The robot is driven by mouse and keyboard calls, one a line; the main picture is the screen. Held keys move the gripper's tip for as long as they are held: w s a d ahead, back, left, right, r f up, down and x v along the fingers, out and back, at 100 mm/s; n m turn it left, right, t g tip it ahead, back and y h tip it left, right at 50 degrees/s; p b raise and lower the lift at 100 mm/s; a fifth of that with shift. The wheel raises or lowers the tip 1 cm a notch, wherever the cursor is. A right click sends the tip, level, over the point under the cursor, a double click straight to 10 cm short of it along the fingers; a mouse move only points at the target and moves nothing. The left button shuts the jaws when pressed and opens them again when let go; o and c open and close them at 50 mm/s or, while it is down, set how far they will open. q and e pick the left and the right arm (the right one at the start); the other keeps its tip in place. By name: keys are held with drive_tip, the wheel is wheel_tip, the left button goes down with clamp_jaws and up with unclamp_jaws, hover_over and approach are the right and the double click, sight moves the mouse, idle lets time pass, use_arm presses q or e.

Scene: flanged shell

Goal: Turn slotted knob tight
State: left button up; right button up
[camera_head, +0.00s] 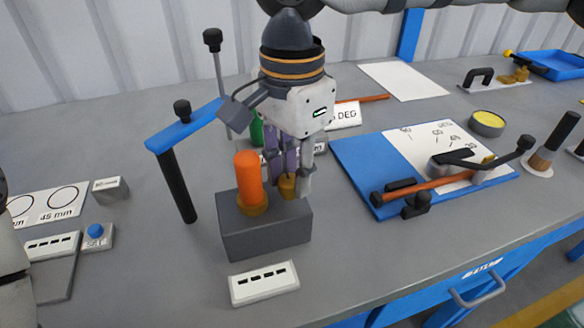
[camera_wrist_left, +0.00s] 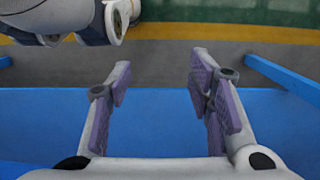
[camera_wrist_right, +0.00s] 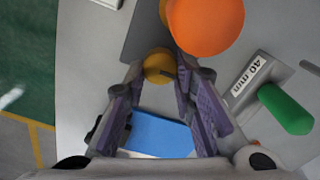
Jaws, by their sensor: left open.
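The brass slotted knob (camera_head: 288,185) stands on top of a dark grey block (camera_head: 265,235), just right of an orange handle (camera_head: 248,175) in a brass collar. My right gripper (camera_head: 290,168) points down over the block. In the right wrist view its fingers (camera_wrist_right: 160,75) are drawn in on both sides of the brass knob (camera_wrist_right: 158,62), which sits between the fingertips. A dark slot mark shows on the knob's face. The fingers partly hide the knob in the head view. My left gripper (camera_wrist_left: 160,75) is open and empty, away from the block.
A white slotted label block (camera_head: 264,284) lies in front of the grey block. A blue-armed post (camera_head: 180,160) stands to its left. A blue board with an orange-handled tool (camera_head: 430,188) lies to the right. A green handle (camera_wrist_right: 285,108) stands near the right gripper.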

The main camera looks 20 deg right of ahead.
clamp_jaws()
drive_tip(key=m, duration=0.6)
drive_tip(key=shift+s, duration=0.15)
drive_tip(key=m, duration=0.6)
drive_tip(key=shift+s, duration=0.15)
idle(0.5)
drive_tip(key=o, duration=0.9)
unclamp_jaws()
